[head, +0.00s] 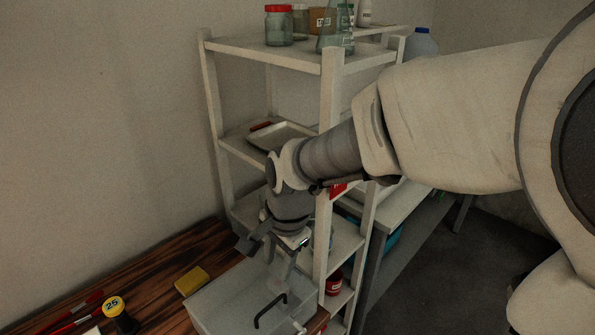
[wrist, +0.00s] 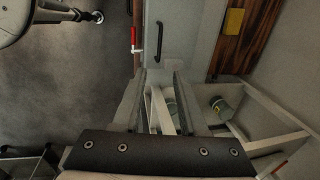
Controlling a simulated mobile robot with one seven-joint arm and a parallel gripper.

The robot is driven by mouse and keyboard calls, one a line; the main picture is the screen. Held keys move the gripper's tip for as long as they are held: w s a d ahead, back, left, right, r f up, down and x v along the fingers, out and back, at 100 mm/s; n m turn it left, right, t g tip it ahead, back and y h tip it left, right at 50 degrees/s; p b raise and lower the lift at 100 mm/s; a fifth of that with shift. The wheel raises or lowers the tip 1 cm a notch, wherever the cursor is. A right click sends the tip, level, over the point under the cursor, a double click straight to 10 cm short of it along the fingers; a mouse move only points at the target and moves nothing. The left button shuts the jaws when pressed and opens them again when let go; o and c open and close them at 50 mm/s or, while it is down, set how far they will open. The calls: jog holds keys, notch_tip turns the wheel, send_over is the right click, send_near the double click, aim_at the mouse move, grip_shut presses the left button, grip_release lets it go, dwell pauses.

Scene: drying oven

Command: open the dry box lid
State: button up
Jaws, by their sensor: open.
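The dry box (head: 225,300) is a pale grey box on the dark wooden table, at the bottom of the head view. Its lid looks shut, with a black bar handle (head: 268,309) on it. In the wrist view the handle (wrist: 159,41) stands ahead of my fingers, on the pale box surface (wrist: 183,35). My gripper (head: 284,262) is above the box's back part, beside the shelf post, apart from the handle. In the wrist view my gripper (wrist: 161,82) is open, its two fingers spread, with no held object visible between them.
A white shelf rack (head: 331,120) with jars and a tray stands close beside my gripper and arm. A yellow sponge (head: 192,281) lies behind the box. A yellow-topped item (head: 114,306) and red pens (head: 75,322) lie left. A red-and-white fitting (wrist: 134,41) is beside the box.

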aim_at(271, 304)
jog(key=f, duration=0.5)
jog(key=w+a+f, duration=0.1)
jog(key=f, duration=0.4)
jog(key=w+a+f+b, duration=0.1)
jog(key=f, duration=0.5)
jog(key=shift+a, duration=0.15)
grip_shut()
jog(key=shift+r, duration=0.1)
dwell(0.7)
